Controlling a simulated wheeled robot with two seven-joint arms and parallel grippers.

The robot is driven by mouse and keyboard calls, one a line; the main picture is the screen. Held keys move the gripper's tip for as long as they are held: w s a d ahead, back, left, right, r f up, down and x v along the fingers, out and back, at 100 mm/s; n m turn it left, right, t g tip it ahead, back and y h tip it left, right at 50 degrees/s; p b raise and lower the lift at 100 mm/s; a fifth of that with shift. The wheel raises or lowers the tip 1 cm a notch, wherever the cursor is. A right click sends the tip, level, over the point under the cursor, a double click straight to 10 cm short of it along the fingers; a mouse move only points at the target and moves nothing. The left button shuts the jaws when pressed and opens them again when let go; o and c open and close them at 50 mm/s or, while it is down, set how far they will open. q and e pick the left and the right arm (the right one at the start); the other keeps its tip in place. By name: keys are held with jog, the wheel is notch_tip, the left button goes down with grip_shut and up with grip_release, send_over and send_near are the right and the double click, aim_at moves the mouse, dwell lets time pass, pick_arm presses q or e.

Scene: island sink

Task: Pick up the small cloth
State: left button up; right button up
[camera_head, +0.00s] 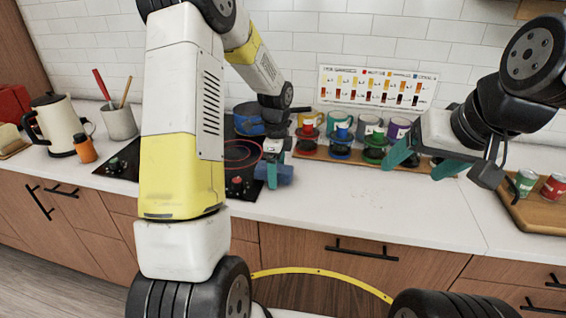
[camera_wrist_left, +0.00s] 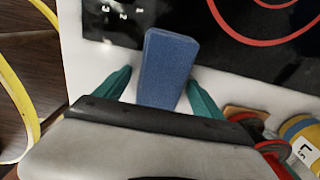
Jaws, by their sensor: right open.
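The small cloth is a blue, folded block shape (camera_head: 286,174) at the front right of the black cooktop, partly hidden behind my left gripper (camera_head: 273,172). In the left wrist view the cloth (camera_wrist_left: 166,62) lies between the two teal fingers of my left gripper (camera_wrist_left: 158,80). The fingers are spread, with a gap of white counter showing on each side of the cloth. My right gripper (camera_head: 424,161) is open and empty, in front of the cup rack at the right.
A black cooktop (camera_head: 122,161) holds a blue pot (camera_head: 248,120). Several mugs and jars stand on a wooden board (camera_head: 352,158) right of the cloth. A kettle (camera_head: 55,125) stands left, and a tray with cans (camera_head: 535,210) right. The front middle counter (camera_head: 350,205) is clear.

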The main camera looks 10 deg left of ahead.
pick_arm(q)
jog(key=c, duration=1.3)
jog(key=shift+r, duration=0.1)
jog(key=shift+r, duration=0.5)
jog(key=r, duration=0.1)
jog(key=s+r, duration=0.1)
jog(key=shift+d+r, duration=0.1)
jog(key=shift+r, duration=0.2)
jog(key=s+d, duration=0.1)
jog(key=s, duration=0.3)
jog(key=s+d+r, duration=0.1)
jog(key=s, duration=0.4)
jog(key=s+d, duration=0.2)
jog(key=s, duration=0.3)
jog(key=shift+s+r, duration=0.15)
jog(key=shift+s, duration=0.1)
